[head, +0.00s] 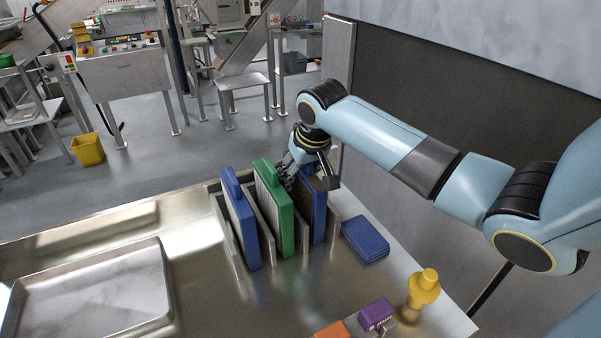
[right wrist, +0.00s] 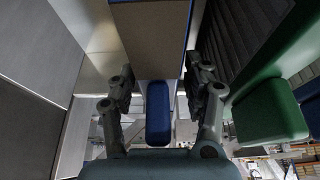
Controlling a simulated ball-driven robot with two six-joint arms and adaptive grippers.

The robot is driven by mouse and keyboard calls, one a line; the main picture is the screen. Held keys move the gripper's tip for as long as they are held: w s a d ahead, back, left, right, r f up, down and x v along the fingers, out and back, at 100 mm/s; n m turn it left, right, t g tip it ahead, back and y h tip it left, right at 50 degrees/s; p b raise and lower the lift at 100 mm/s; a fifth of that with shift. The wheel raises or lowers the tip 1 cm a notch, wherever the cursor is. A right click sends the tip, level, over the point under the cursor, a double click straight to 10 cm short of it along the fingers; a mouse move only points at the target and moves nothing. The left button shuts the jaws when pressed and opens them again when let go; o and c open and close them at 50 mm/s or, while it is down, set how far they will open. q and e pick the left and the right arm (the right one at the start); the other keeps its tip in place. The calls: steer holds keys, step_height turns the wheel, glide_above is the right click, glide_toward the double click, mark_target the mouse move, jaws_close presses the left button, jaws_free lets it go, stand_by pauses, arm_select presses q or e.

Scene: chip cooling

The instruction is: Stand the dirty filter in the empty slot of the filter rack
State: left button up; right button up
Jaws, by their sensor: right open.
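The filter rack (head: 340,205) stands on the steel table and holds three upright filters. A blue-framed filter (head: 241,222) is at the left, a green one (head: 275,208) in the middle, and another blue one (head: 319,212) in the right slot. In the right wrist view, this right-hand filter (right wrist: 150,35) has a tan, soiled-looking face, and its blue handle (right wrist: 158,112) lies between the fingers. My right gripper (head: 309,174) is open around that handle, with gaps on both sides. I see no clearly empty slot. My left gripper is out of view.
A flat blue pad (head: 365,240) lies right of the rack. A yellow knobbed object (head: 424,288), a purple block (head: 376,314) and an orange item (head: 332,330) sit nearer. A shallow metal tray (head: 95,290) is at the left. A dark wall panel rises behind my right arm.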

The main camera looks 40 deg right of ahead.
steer(key=v, duration=1.2)
steer(key=shift+r, duration=0.15)
